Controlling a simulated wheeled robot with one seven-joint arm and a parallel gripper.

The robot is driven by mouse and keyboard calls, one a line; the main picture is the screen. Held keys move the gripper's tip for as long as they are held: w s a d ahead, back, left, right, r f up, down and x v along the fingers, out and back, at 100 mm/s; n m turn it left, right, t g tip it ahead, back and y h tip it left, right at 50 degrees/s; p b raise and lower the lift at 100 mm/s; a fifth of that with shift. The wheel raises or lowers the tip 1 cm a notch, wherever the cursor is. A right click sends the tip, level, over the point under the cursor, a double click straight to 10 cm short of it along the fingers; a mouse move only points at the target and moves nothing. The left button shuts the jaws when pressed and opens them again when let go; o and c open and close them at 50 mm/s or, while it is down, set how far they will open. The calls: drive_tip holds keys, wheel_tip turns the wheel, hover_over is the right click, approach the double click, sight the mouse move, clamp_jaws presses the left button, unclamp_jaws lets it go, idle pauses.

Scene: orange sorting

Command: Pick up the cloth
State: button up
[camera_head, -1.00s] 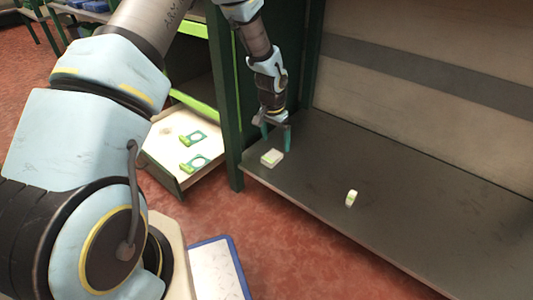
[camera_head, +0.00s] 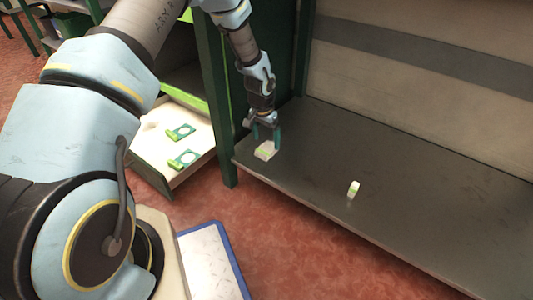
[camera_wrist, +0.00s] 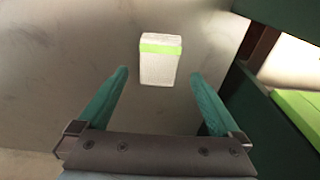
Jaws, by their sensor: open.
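The cloth (camera_head: 265,151) looks like a small pale folded block. It lies on the dark shelf near its left end. In the wrist view the cloth (camera_wrist: 160,68) is white with a bright green band across it. My gripper (camera_head: 266,144) is open with its fingers pointing down at the cloth. In the wrist view the gripper's (camera_wrist: 158,74) teal fingertips lie to the left and right of the cloth, with gaps on both sides. I cannot tell whether the tips touch the shelf.
A small white and green object (camera_head: 353,188) stands on the dark shelf (camera_head: 420,205) to the right. A dark green post (camera_head: 216,100) rises left of the shelf. A pale drawer (camera_head: 160,150) holds two green items. A blue-edged white board (camera_head: 210,262) is low in front.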

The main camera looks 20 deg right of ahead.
sight(267, 148)
wheel_tip(267, 148, down, 4)
drive_tip(key=shift+r+b, duration=0.15)
drive_tip(key=shift+b, duration=0.6)
drive_tip(key=shift+r, duration=0.1)
drive_tip(key=c, duration=1.4)
wheel_tip(267, 148, up, 10)
drive_tip(key=p, duration=0.4)
drive_tip(key=shift+p, duration=0.3)
